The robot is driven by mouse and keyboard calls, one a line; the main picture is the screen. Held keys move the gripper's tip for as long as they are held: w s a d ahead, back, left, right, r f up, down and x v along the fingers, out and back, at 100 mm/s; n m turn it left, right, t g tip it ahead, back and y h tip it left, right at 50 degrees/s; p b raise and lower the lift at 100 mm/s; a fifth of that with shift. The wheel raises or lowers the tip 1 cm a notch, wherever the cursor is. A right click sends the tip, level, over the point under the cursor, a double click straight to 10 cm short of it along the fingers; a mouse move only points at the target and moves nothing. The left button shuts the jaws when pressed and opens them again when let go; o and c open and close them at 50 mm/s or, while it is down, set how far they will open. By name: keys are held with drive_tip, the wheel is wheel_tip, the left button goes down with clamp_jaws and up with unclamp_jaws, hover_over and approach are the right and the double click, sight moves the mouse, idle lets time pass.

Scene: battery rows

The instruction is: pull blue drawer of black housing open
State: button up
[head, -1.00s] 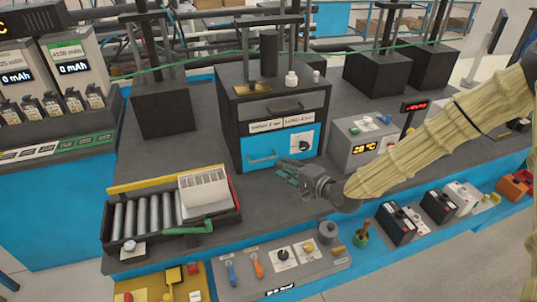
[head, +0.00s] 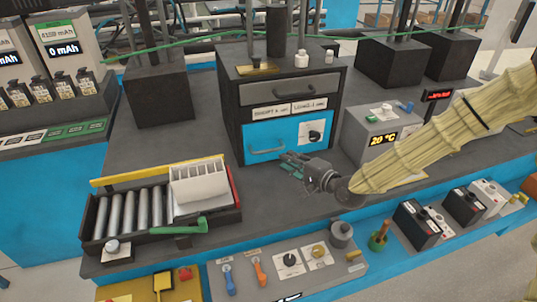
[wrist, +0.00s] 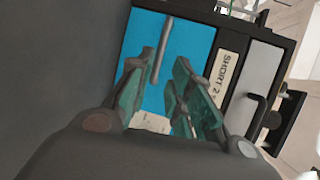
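The black housing (head: 230,120) stands on the grey bench, with a grey drawer (head: 290,88) above and the blue drawer (head: 298,130) below. The blue drawer looks closed and has a bar handle (head: 267,150) at its left and a dark knob on a white plate at its right. My gripper (head: 288,165) is in front of the blue drawer's lower part, pointing at it. In the wrist view its green-padded fingers (wrist: 165,88) are apart, with nothing between them. The handle (wrist: 162,50) shows beyond the fingertips, apart from them as far as I can tell.
A roller tray (head: 150,208) with a white block is at front left. A control panel (head: 285,265) lines the front edge.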

sight(271, 151)
drive_tip(key=p+x, duration=0.3)
drive_tip(key=x, duration=0.7)
drive_tip(key=shift+w+a, duration=0.2)
drive_tip(key=shift+w, duration=0.05)
clamp_jaws()
